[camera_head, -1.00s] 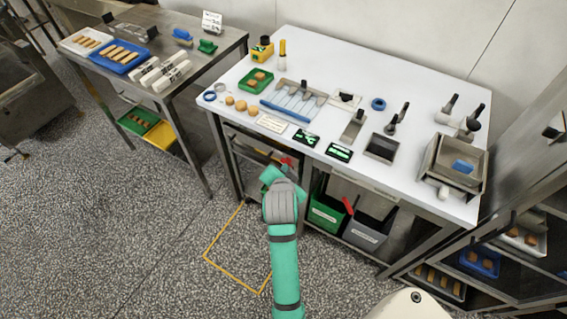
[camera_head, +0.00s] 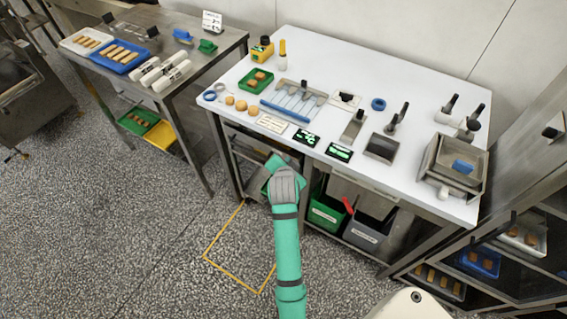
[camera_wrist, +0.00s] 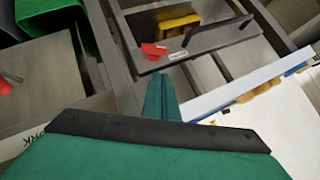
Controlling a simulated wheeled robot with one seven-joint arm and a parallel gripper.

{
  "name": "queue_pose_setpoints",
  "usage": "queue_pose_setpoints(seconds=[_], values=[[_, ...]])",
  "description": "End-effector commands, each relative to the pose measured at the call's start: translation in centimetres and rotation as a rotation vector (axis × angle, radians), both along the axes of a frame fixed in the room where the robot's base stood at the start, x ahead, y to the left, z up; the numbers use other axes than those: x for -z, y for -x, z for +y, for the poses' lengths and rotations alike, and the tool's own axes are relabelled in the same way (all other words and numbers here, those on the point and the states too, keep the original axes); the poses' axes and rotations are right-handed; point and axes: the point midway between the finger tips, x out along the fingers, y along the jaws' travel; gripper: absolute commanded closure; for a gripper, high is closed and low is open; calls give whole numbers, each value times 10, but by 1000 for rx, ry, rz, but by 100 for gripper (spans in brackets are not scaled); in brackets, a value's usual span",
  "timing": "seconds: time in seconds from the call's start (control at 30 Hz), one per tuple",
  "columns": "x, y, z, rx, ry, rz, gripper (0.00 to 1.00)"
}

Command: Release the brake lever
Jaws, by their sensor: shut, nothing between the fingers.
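My gripper (camera_wrist: 160,80) is shut and empty in the wrist view, its green fingers pointing at the frame under the table. A red tab (camera_wrist: 153,51) sits on a dark grey panel (camera_wrist: 190,52) beyond the fingertips, beside a small white label. A dark bar runs along this panel. I cannot tell for certain which of these parts is the brake lever. The fingers look apart from the red tab. In the head view my arm end (camera_head: 280,170) is at the table's front, left of the bins, and hides this spot.
The white table (camera_head: 330,60) holds tools and small trays. Under it stand a green bin (camera_head: 326,212) and a grey bin (camera_head: 365,235) with a red piece (camera_head: 348,205) near them. A steel side table (camera_head: 215,55) is at the left. Open floor lies in front.

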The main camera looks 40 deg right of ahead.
Motion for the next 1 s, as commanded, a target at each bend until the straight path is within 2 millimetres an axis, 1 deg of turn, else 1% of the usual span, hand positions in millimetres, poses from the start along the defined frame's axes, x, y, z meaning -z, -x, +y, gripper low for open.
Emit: queue_pose_setpoints(seconds=[0.1, 0.2, 0.4, 0.6, 0.87, 1.0], values=[[14, -12, -13, 2, 0, 2, 100], [28, -19, -7, -1, -1, 3, 100], [43, -28, -4, 0, 0, 0, 100], [47, -30, -3, 1, 1, 0, 100], [46, -30, -3, 0, 1, 1, 100], [46, -29, -6, 6, 6, 11, 100]])
